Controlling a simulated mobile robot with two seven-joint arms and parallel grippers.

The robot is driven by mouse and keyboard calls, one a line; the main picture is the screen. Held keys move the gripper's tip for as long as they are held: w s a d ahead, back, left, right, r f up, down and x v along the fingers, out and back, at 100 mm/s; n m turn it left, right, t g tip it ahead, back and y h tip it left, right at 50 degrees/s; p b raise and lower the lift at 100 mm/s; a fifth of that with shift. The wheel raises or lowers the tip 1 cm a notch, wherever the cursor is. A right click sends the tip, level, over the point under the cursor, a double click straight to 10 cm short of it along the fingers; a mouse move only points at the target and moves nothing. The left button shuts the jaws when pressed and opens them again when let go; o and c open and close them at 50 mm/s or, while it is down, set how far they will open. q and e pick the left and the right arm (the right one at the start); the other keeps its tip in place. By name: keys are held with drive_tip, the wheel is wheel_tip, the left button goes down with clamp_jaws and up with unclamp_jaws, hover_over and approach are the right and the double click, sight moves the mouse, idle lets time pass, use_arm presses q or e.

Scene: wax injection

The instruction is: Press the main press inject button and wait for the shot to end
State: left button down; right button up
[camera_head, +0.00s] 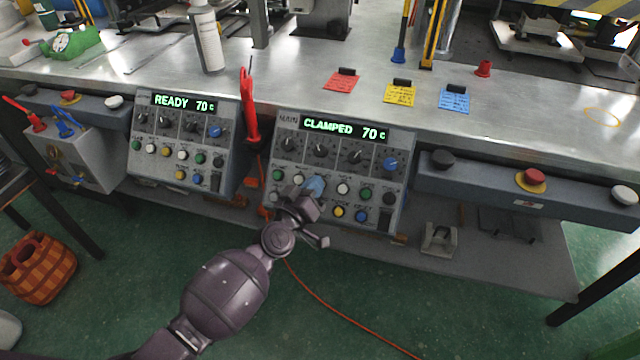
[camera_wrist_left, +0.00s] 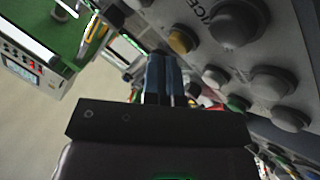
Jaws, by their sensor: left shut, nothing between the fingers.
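The main press control panel (camera_head: 397,172) stands under the bench edge, and its display (camera_head: 345,130) reads CLAMPED 70 C. It has a row of knobs and two rows of small coloured buttons. My left gripper (camera_head: 315,187) is shut and empty, its blue tips over the upper button row and hiding part of it. I cannot tell whether the tips touch a button, or which button is inject. The left wrist view shows the blue fingers (camera_wrist_left: 164,78) together near the panel, with a yellow button (camera_wrist_left: 182,40) beyond. My right gripper is not in view.
Another panel (camera_head: 172,165) on the left reads READY 70 C. A red handle (camera_head: 249,105) stands between the panels. A red stop button (camera_head: 531,178) sits on the bar at right. Red, yellow and blue note cards (camera_head: 341,81) lie on the bench.

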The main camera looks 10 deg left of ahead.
use_arm(q)
drive_tip(key=shift+w+f, duration=0.15)
drive_tip(key=shift+w, duration=0.05)
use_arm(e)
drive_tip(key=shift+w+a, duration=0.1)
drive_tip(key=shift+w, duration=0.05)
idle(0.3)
use_arm(q)
drive_tip(key=shift+w+f, duration=0.1)
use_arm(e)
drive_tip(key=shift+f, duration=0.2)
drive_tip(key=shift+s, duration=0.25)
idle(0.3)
use_arm(q)
drive_tip(key=shift+r, duration=0.3)
drive_tip(key=shift+s+r+p, duration=0.35)
drive_tip(key=shift+s, duration=0.3)
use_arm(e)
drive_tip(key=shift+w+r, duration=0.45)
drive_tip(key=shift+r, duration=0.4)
use_arm(q)
drive_tip(key=shift+f, duration=0.1)
